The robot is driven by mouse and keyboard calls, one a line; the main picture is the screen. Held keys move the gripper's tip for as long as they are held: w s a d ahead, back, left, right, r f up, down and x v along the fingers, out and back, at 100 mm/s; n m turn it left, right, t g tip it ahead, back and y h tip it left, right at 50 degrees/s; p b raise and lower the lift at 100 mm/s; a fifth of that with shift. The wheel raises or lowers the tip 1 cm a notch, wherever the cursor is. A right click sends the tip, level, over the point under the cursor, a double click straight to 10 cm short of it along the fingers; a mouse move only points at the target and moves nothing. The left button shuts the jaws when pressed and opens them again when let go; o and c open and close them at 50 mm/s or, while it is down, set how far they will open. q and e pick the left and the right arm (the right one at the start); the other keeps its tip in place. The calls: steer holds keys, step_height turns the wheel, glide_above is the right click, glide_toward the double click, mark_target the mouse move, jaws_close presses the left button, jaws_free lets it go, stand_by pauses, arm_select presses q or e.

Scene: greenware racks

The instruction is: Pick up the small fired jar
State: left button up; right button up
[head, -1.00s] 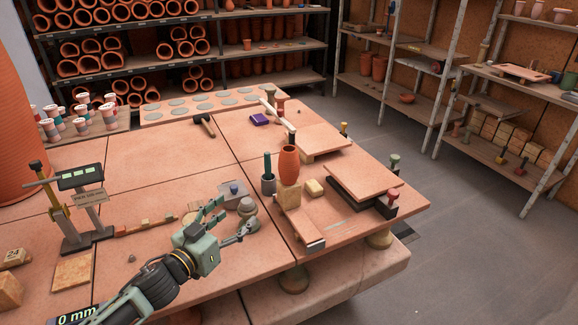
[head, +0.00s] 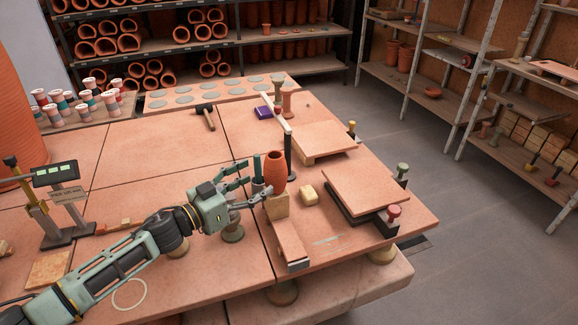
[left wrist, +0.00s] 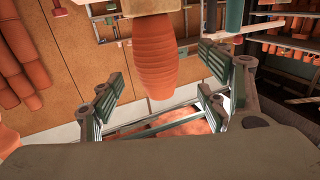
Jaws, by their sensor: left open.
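The small fired jar (head: 275,171) is orange-brown and stands upright on a tan block (head: 278,206) on the tiled table. My left gripper (head: 256,182) is open just left of the jar, its fingers pointing at it. In the left wrist view the picture is turned over: the ribbed jar (left wrist: 154,58) hangs from the block at the top, between the two spread finger pads (left wrist: 160,80). I cannot tell whether any finger touches it. My right gripper is not in view.
A tan sloping board (head: 292,243) lies in front of the block. A small yellowish block (head: 308,195) and a stacked board (head: 365,192) lie to the right.

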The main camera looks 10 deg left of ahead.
mark_target(266, 175)
arm_select(q)
steer(key=shift+w+d, duration=0.3)
steer(key=shift+w, duration=0.15)
steer(key=shift+w+d+r, duration=0.15)
steer(key=shift+w+d, duration=0.05)
steer(key=shift+w, duration=0.05)
steer(key=shift+w+d+r+p, duration=0.25)
steer(key=shift+w+d+p, duration=0.1)
steer(key=shift+w+d, duration=0.1)
steer(key=x, duration=0.3)
steer(key=shift+w+d, duration=0.25)
steer(key=shift+d, duration=0.1)
steer(key=shift+w+d+f, duration=0.1)
steer(key=shift+w, duration=0.1)
steer(key=shift+c, duration=0.2)
steer(key=c, duration=1.3)
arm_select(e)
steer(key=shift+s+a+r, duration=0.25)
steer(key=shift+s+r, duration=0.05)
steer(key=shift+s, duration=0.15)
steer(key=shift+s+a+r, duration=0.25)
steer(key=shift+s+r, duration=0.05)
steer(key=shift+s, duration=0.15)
